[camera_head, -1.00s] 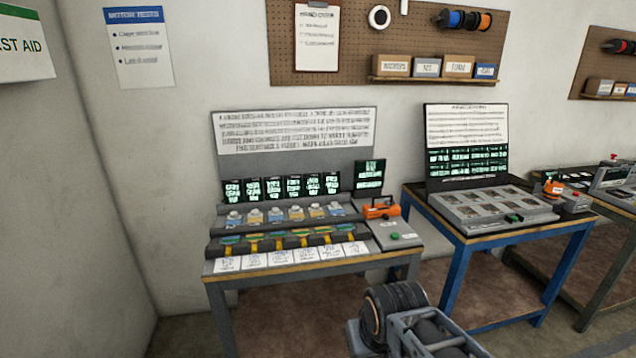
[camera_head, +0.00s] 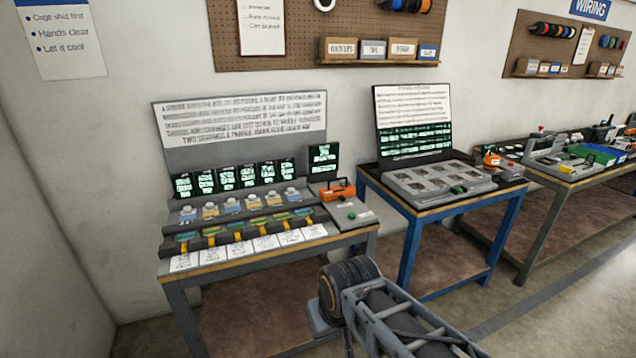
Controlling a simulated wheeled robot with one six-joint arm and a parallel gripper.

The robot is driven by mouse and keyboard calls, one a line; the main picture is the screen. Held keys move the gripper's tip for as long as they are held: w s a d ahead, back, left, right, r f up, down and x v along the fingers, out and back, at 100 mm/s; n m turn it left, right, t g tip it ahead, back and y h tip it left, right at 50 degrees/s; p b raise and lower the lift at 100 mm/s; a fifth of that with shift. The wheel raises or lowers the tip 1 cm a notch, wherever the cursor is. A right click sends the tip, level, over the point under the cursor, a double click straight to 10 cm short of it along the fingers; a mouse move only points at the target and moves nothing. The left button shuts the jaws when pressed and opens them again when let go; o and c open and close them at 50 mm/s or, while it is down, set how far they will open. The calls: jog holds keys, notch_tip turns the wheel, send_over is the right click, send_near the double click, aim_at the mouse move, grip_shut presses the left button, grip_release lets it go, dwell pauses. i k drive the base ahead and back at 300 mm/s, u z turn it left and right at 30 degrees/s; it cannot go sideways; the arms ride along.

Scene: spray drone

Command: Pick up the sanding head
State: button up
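I cannot make out a thing that is clearly the sanding head. An orange tool with a dark handle (camera_head: 338,190) sits at the back right of the left bench. A smaller orange and dark item (camera_head: 491,158) stands on the blue-legged bench, right of its grey panel. Neither can be identified surely at this size. My arm reaches in from the bottom right, over the floor in front of the benches. Its fingers do not show, so I cannot see whether it holds anything.
The left bench (camera_head: 268,260) holds a row of small displays, several blue and yellow parts and white cards. The blue-legged bench (camera_head: 436,209) carries a grey panel with recesses. A further bench (camera_head: 566,178) stands at the right. Floor is free at the lower right (camera_head: 560,290).

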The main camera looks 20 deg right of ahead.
aim_at(344, 189)
jog(key=z, duration=1.4)
jog(key=i, duration=1.7)
jog(key=u, duration=3.2)
